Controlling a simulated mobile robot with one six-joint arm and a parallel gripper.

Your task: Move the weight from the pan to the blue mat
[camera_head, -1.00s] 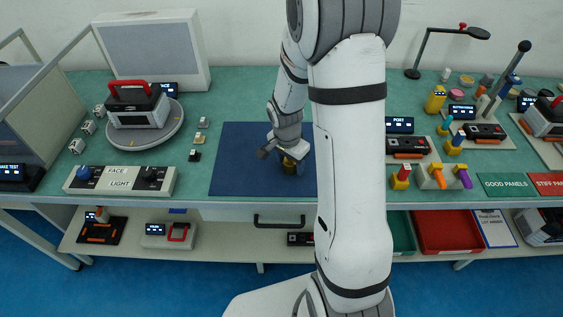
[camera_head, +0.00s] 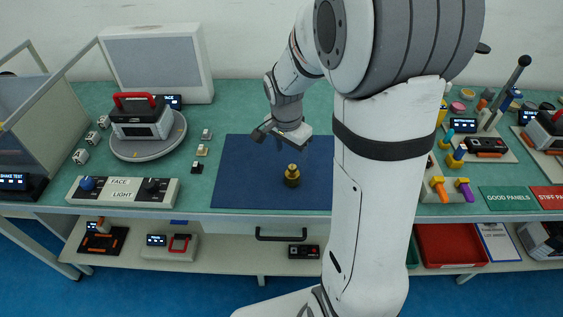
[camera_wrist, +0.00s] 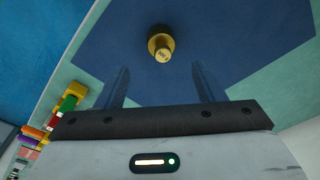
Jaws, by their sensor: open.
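A brass weight (camera_head: 292,176) stands upright on the blue mat (camera_head: 240,180), right of the mat's middle and toward its front. The mat also shows in the wrist view (camera_wrist: 240,40), with the weight (camera_wrist: 160,44) beyond the fingertips. My gripper (camera_head: 268,133) is above the back part of the mat, up and back from the weight and apart from it. In the wrist view my gripper (camera_wrist: 160,80) has its two fingers spread with nothing between them. I cannot make out the pan; my arm hides part of the bench.
A control box labelled FACE and LIGHT (camera_head: 124,191) and small blocks (camera_head: 202,151) are left of the mat. A round turntable (camera_head: 150,147) carries a device with a red handle. My arm covers the bench right of the mat. A drawer handle (camera_head: 281,234) is below the front edge.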

